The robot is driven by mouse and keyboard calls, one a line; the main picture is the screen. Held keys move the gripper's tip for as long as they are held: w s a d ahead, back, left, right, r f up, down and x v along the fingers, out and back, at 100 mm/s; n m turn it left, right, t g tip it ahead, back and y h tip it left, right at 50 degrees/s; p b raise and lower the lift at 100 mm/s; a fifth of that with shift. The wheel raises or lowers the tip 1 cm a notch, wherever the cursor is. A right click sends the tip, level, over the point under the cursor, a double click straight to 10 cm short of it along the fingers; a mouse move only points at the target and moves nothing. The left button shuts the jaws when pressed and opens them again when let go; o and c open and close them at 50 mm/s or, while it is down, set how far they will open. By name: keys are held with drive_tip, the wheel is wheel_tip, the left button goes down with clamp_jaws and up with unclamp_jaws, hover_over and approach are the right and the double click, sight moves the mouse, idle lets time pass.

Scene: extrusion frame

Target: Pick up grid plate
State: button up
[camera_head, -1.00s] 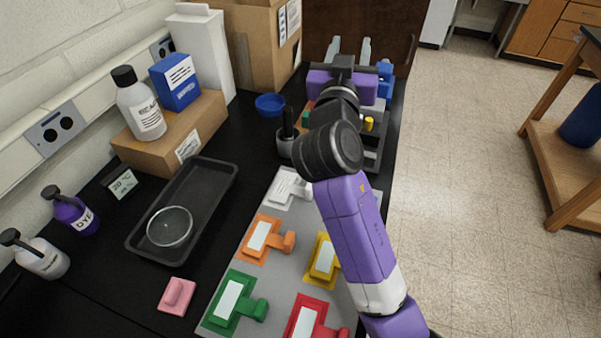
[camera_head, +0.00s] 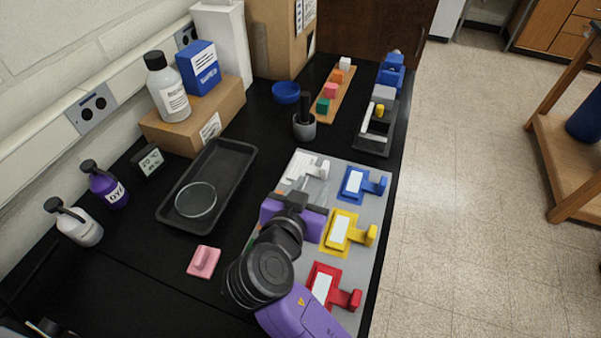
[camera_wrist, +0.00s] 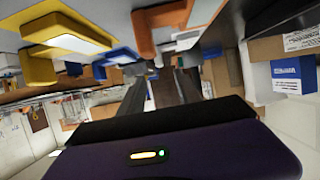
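I cannot tell which piece is the grid plate. A grey board (camera_head: 333,255) carries several coloured plates with handles: white (camera_head: 317,168), blue (camera_head: 353,183), yellow (camera_head: 338,230) and red (camera_head: 323,283). My gripper (camera_head: 295,190) is over the board's left side, beside the white plate, and its arm covers the spots where the orange and green plates lay. In the wrist view my gripper (camera_wrist: 165,80) has its two fingers apart with nothing seen between them. An orange handle (camera_wrist: 143,35) is close above them there, with the yellow plate (camera_wrist: 60,45) to its left.
Left of the board lie a pink block (camera_head: 204,261) and a black tray (camera_head: 228,170) with a glass dish (camera_head: 196,200). Behind the board stand a mortar (camera_head: 304,128), a blue bowl (camera_head: 286,92) and a wooden strip (camera_head: 325,115) of coloured blocks. A grey rack (camera_head: 372,145) stands behind, right.

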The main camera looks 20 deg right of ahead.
sight(323, 169)
drive_tip(key=p+x, duration=0.1)
drive_tip(key=x, duration=0.5)
drive_tip(key=shift+w+d+f, duration=0.1)
drive_tip(key=shift+w+f, duration=0.05)
drive_tip(key=shift+p+x, duration=1.25)
drive_tip(key=shift+x, duration=1.45)
drive_tip(key=shift+c, duration=0.4)
clamp_jaws()
